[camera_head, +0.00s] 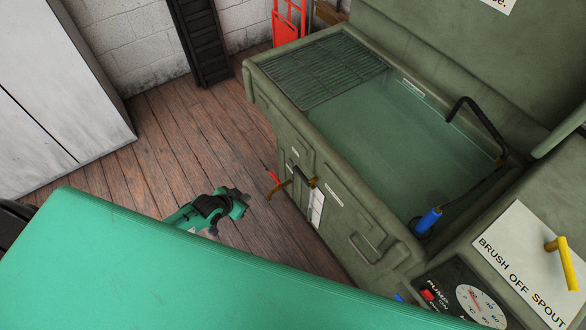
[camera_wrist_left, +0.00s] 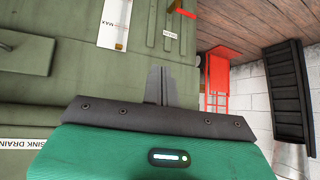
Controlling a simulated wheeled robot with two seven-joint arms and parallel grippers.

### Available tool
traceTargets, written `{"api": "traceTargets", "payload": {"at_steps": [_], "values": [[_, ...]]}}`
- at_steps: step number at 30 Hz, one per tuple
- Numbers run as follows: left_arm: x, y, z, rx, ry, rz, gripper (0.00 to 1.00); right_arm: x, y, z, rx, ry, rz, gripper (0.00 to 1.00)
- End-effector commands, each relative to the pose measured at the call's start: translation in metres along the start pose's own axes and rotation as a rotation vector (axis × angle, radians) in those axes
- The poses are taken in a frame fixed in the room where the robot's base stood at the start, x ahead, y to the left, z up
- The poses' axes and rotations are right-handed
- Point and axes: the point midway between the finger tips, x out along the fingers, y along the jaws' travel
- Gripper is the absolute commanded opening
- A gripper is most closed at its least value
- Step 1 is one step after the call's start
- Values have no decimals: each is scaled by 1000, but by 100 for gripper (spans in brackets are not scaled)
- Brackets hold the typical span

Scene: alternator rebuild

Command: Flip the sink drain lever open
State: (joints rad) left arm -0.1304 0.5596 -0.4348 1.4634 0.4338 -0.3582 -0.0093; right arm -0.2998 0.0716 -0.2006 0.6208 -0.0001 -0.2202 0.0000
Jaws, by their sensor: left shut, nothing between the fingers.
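The green sink cabinet (camera_head: 345,225) stands at the right in the head view. A red-tipped lever (camera_head: 272,177) sticks out from a brass-coloured fitting (camera_head: 279,188) on its front. A red piece (camera_wrist_left: 181,12), likely the lever's tip, shows at the top of the left wrist view. A partly cut-off "SINK DRAIN" label (camera_wrist_left: 22,143) is at the left there. My left gripper (camera_head: 244,193) is shut and empty, left of the lever and apart from it. Its closed fingers (camera_wrist_left: 160,86) point toward the cabinet front in the wrist view. My right gripper is not in view.
The basin (camera_head: 365,130) holds a grate (camera_head: 325,72), a black spout (camera_head: 480,120) and a blue-handled brush (camera_head: 430,220). A yellow lever (camera_head: 563,264) stands at the right. A handle (camera_head: 365,248) juts from the front. The wooden floor (camera_head: 165,160) left of the cabinet is clear.

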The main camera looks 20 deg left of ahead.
Motion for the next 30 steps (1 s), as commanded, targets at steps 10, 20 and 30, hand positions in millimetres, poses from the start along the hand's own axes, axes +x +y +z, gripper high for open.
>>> {"api": "traceTargets", "payload": {"at_steps": [10,20,30], "values": [[-100,52,-162,124,197,223,0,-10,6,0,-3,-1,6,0],[-121,67,-180,142,217,272,0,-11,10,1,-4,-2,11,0],[-113,68,-182,140,218,269,0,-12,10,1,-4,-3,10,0]]}}
